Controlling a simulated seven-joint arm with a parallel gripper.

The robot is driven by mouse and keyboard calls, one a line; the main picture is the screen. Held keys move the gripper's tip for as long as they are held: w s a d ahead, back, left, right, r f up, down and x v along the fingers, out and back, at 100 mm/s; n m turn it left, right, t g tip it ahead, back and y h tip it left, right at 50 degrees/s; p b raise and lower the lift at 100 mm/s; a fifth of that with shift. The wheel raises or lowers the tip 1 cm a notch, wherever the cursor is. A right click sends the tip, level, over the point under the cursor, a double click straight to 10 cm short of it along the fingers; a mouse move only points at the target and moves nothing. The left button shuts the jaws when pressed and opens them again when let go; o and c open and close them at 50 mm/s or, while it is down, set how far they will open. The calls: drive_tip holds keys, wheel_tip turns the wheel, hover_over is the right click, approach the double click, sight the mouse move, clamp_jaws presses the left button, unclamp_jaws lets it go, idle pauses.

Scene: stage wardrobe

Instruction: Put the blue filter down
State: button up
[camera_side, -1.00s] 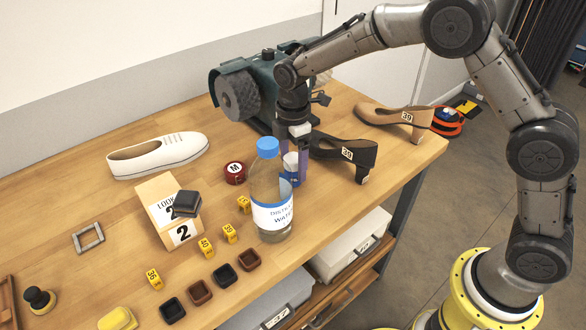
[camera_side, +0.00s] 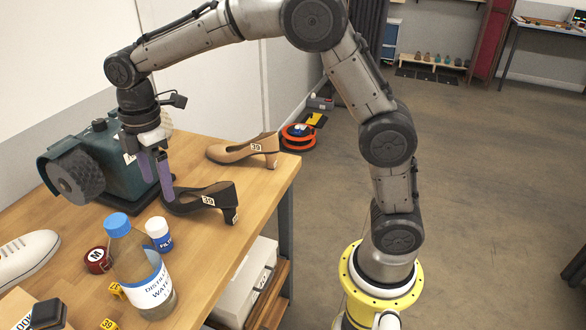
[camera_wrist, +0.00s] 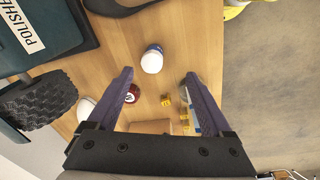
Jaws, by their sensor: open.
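The blue filter (camera_side: 159,233), a small tub with a white cap and a blue label, stands upright on the wooden table (camera_side: 215,245). It is right behind the distilled water bottle (camera_side: 140,268), which covers part of its lower left in the side view. In the wrist view the filter (camera_wrist: 152,60) shows from above, its white cap towards me. My gripper (camera_side: 156,187) is open and empty, raised above the table and apart from the filter. In the wrist view its two fingers (camera_wrist: 158,73) are spread wide with nothing held.
A dark shoe (camera_side: 205,199) and a tan shoe (camera_side: 243,150) stand behind the filter. A teal polishing machine (camera_side: 108,160) is close to my gripper. A red tin (camera_side: 97,260) sits left of the bottle. The table right of the filter is clear up to its edge.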

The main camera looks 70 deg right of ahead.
drive_tip(key=s+d+r+m+t, duration=0.1)
drive_tip(key=s+d+r+m, duration=0.35)
drive_tip(key=s, duration=0.25)
drive_tip(key=s+d+m+t, duration=0.2)
drive_tip(key=s+m, duration=0.3)
drive_tip(key=s, duration=0.5)
drive_tip(key=s+d+m+t, duration=0.2)
drive_tip(key=s+m, duration=0.3)
drive_tip(key=s, duration=0.5)
drive_tip(key=shift+s+d+f, duration=0.35)
drive_tip(key=shift+s+f, duration=0.05)
drive_tip(key=shift+f, duration=0.05)
